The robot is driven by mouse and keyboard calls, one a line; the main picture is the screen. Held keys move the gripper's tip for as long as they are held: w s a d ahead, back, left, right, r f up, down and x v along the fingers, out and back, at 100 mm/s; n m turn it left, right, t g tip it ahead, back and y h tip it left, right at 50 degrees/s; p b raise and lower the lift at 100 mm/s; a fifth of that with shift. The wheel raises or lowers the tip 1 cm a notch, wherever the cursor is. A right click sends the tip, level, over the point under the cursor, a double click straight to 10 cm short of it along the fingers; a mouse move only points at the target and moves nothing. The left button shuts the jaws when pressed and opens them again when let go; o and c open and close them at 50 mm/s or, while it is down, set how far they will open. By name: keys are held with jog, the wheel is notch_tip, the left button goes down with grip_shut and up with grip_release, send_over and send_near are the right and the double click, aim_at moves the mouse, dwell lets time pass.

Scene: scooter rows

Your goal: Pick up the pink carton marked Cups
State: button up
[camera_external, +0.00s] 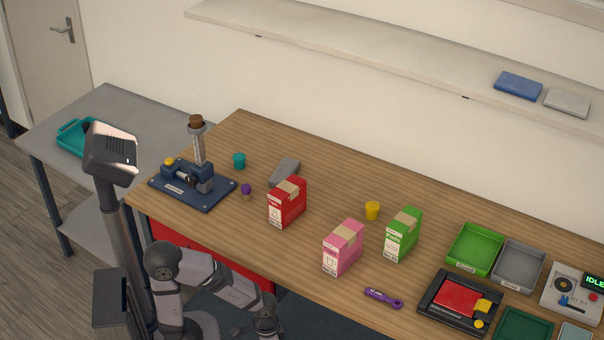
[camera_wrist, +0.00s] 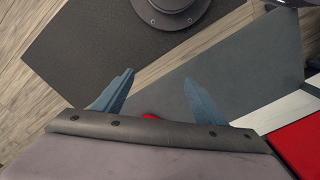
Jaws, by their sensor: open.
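The pink carton (camera_external: 343,249) stands upright on the wooden table near its front edge, with a tan strip on its top and a white label whose text is too small to read. A red carton (camera_external: 287,203) stands to its left and a green carton (camera_external: 403,235) to its right. My gripper (camera_external: 268,325) is low in front of the table, left of and below the pink carton and apart from it. In the wrist view my gripper (camera_wrist: 158,92) shows two blue fingers spread apart with nothing between them. The wrist view shows no carton.
A purple-handled tool (camera_external: 383,298) lies right of the pink carton, near a black device (camera_external: 460,303) with a red panel. A yellow cylinder (camera_external: 372,210) stands behind. A blue fixture (camera_external: 192,185) is at the left. Green (camera_external: 474,248) and grey (camera_external: 518,265) trays are at the right.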

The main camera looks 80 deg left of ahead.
jog(key=w+d+r+n+t+p, duration=0.15)
jog(key=w+r+n+p, duration=0.25)
jog(key=r+p, duration=0.55)
jog(key=w+r+n+t+p, duration=0.25)
jog(key=w+r+p, duration=0.25)
jog(key=r+p, duration=0.5)
jog(key=w+r+n+t+b, duration=0.1)
jog(key=w+r+t+b, duration=0.1)
jog(key=w+r+t, duration=0.3)
jog(key=w+r+t+b, duration=0.1)
jog(key=w+r+t, duration=0.1)
jog(key=w, duration=0.6)
jog(key=a+r+n+t+y+b, duration=0.25)
jog(key=a+r+t+y, duration=0.25)
jog(key=a+r+y, duration=0.5)
jog(key=m+g+y+b, duration=0.2)
send_near(350, 231)
jog(key=w+a+r, duration=0.2)
jog(key=a, duration=0.1)
jog(key=shift+r, duration=0.4)
jog(key=f, duration=0.3)
jog(key=shift+w+a+f+m+h, duration=0.2)
jog(key=shift+a+f+m+h, duration=0.1)
jog(key=shift+a, duration=0.1)
jog(key=shift+f, duration=0.3)
jog(key=shift+p+x, duration=1)
jog(key=shift+x, duration=2.75)
jog(key=c, duration=1.3)
